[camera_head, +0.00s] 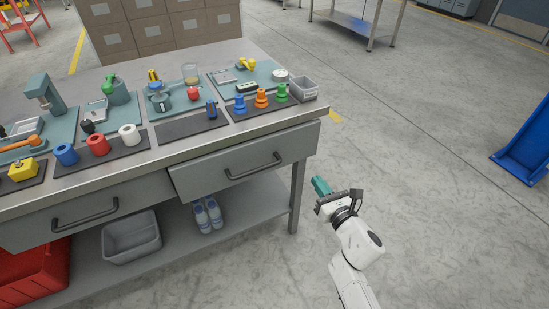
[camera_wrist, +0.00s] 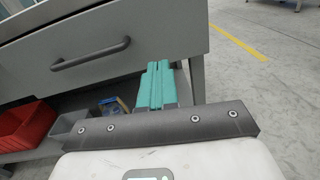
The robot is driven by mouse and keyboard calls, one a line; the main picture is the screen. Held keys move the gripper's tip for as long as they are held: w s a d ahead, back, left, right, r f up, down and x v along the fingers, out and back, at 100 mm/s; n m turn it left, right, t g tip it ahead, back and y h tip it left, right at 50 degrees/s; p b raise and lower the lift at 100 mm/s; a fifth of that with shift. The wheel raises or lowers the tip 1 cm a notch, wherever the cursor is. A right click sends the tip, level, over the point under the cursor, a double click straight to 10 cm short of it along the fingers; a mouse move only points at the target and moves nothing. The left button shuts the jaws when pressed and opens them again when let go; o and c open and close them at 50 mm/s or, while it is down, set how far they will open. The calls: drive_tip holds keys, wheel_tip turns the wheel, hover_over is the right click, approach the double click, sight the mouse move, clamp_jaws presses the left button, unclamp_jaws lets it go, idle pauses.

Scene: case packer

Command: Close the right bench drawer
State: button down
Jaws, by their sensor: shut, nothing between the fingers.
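The right bench drawer (camera_head: 215,170) is grey with a dark bar handle (camera_head: 253,167). In the head view it stands out from the bench front, partly pulled open, farther out than the left drawer (camera_head: 30,222). My gripper (camera_head: 321,186), with teal fingers, is in front of the bench's right end, to the right of the drawer handle and apart from it. The handle (camera_wrist: 91,54) shows to the left of the fingers.
The bench top (camera_head: 165,165) carries several coloured parts and tools. Its right leg (camera_head: 297,195) stands just left of my gripper.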

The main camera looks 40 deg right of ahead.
drive_tip(key=a+n+y, duration=0.1)
drive_tip(key=a+n, duration=0.1)
drive_tip(key=a, duration=0.1)
drive_tip(key=b, duration=0.2)
approach(284, 153)
drive_tip(key=shift+t, duration=0.3)
drive_tip(key=x, duration=0.7)
drive_tip(key=shift+f, duration=0.1)
drive_tip(key=shift+s, duration=0.1)
drive_tip(key=b+x, duration=0.3)
drive_tip(key=x, duration=0.1)
drive_tip(key=shift+f, duration=0.15)
drive_tip(key=shift+w, duration=0.25)
drive_tip(key=shift+r, duration=0.4)
drive_tip(key=shift+w, duration=0.1)
